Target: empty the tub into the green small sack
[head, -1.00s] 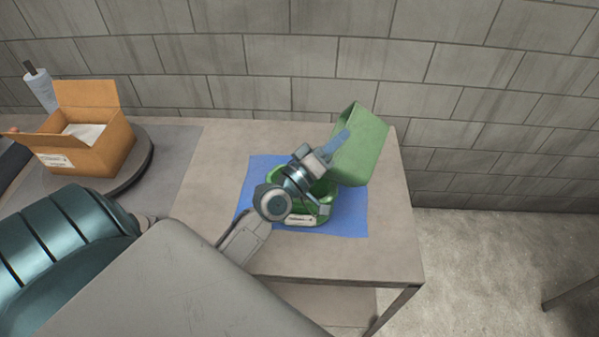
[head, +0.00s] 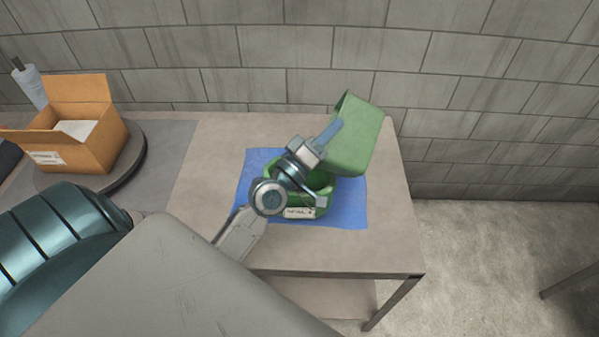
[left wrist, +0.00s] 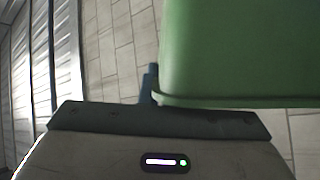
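The green tub (head: 362,136) is tilted in the air above the back right of the table, its open side facing left and down. It also fills the upper right of the left wrist view (left wrist: 235,50). My left gripper (head: 331,131) is at the tub's left rim, with its fingers on the wall. The green small sack (head: 300,207) stands below on a blue mat (head: 346,213), with a white label on its front. My left wrist covers part of its mouth. The contents of the tub and sack cannot be made out. My right gripper is not in view.
An open cardboard box (head: 88,150) stands on a dark round stand (head: 137,160) at the left. A roll (head: 30,85) is behind it. The grey table (head: 205,160) is bare around the mat. A block wall rises close behind.

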